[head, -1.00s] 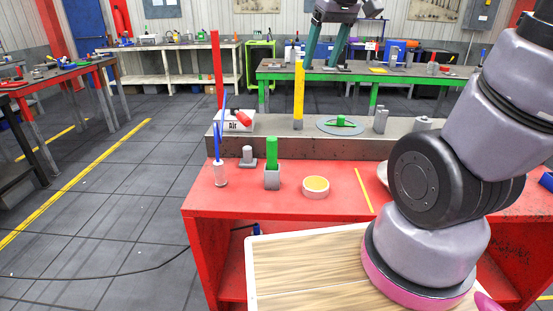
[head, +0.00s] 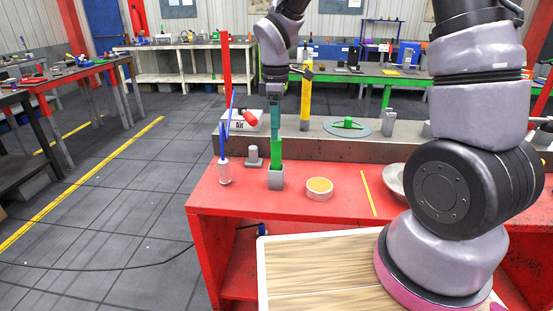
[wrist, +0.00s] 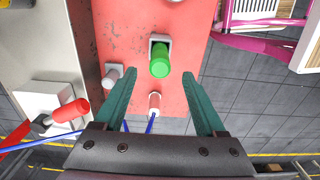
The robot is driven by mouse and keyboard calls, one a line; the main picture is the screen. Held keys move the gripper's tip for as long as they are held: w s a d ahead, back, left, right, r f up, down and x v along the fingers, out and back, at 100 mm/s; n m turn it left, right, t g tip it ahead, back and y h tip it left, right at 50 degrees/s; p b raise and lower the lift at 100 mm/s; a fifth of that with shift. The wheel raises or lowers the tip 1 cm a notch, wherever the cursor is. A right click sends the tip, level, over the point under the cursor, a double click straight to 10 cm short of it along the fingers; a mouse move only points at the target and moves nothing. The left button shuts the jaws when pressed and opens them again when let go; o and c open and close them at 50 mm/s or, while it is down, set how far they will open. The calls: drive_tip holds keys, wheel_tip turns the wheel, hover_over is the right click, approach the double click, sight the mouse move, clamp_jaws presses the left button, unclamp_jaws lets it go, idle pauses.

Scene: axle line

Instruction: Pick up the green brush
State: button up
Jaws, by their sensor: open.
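The green brush (head: 277,150) stands upright in a small grey square holder (head: 276,180) on the red bench. Only its green cylindrical part shows. In the wrist view the green brush (wrist: 160,62) appears between and just beyond my teal fingertips, its holder (wrist: 160,41) partly behind it. My gripper (head: 275,132) is open and points down, in line with the brush top in the head view. The fingers stand apart on either side with nothing held (wrist: 160,74). I cannot tell whether the tips are level with the brush top or above it.
A white pot with blue sticks (head: 225,172) and a grey peg (head: 254,157) stand left of the holder. A yellow-topped round (head: 319,188) and a metal bowl (head: 393,182) are to the right. A yellow post (head: 306,100) and red post (head: 226,75) rise behind.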

sight(276, 144)
wheel_tip(276, 144, down, 6)
idle(0.4)
clamp_jaws()
